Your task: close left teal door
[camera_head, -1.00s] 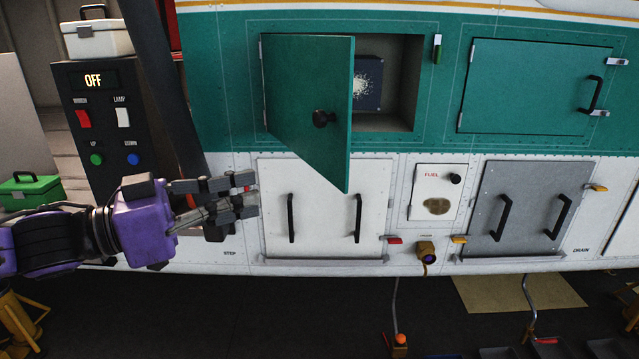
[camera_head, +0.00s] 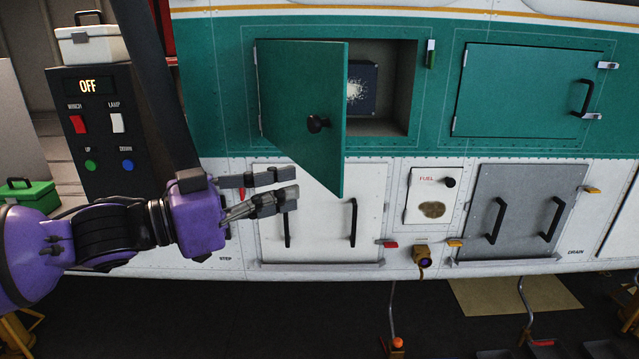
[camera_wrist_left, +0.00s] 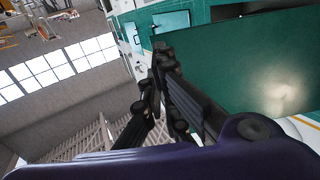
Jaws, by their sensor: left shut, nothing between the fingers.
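In the left wrist view, a large teal surface (camera_wrist_left: 262,60), probably this door, fills the right side beside my gripper (camera_wrist_left: 160,60). My right gripper is not in view.
A dark box with a speckled front (camera_head: 361,88) sits inside the compartment. The right teal door (camera_head: 520,90) is closed. Below are a white panel with two handles (camera_head: 320,215) and a grey one (camera_head: 525,210). A black switch console (camera_head: 95,125) stands at left.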

